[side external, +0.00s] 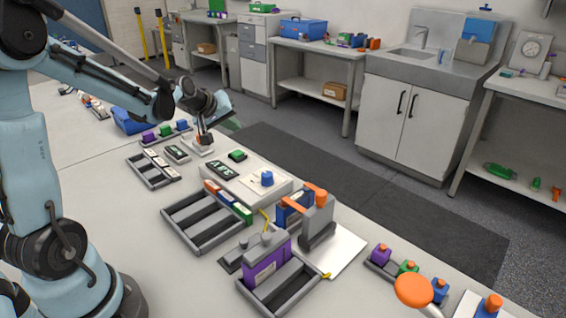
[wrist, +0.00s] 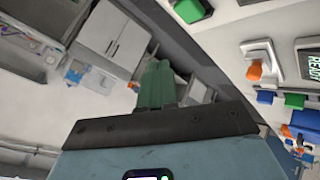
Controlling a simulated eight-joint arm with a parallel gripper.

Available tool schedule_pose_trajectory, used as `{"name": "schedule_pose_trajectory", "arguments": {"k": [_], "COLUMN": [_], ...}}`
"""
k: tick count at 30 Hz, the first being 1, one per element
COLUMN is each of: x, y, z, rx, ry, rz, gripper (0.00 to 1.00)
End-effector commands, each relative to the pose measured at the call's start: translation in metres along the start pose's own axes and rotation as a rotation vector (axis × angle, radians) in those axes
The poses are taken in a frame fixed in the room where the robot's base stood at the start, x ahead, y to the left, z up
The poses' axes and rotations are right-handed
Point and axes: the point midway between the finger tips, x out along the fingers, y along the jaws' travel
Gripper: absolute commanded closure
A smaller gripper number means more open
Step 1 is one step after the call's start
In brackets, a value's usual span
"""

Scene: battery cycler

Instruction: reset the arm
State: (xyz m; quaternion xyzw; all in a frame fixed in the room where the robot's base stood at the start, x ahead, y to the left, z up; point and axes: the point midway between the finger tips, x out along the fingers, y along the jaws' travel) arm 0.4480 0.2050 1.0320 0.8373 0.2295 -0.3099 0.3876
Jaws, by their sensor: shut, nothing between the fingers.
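A white fixture (side external: 199,146) with a small orange-red part stands under the wrist. The fixture also shows in the wrist view (wrist: 262,53), to the right of the fingers.
Grey slotted trays (side external: 205,221), a purple block (side external: 266,262) and an orange-handled press (side external: 318,215) stand nearer. A blue bin (side external: 131,121) lies left of my gripper. The floor (side external: 330,180) beyond the bench is clear.

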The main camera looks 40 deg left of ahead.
Motion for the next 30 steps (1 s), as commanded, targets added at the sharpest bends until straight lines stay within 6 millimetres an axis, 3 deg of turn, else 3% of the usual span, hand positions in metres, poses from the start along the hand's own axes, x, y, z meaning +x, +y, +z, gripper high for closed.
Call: {"name": "schedule_pose_trajectory", "arguments": {"k": [5, 10, 15, 24, 30], "x": [-0.014, -0.049, -0.087, -0.138, -0.151], "y": [0.014, 0.039, 0.052, 0.044, 0.034], "z": [0.016, 0.058, 0.106, 0.18, 0.203], "rx": [0.067, 0.246, 0.452, 0.791, 0.914], "ry": [-0.024, -0.078, -0.132, -0.202, -0.221], "rz": [0.003, 0.009, 0.02, 0.045, 0.054], "gripper": [1.0, 1.0, 1.0, 1.0, 1.0]}}
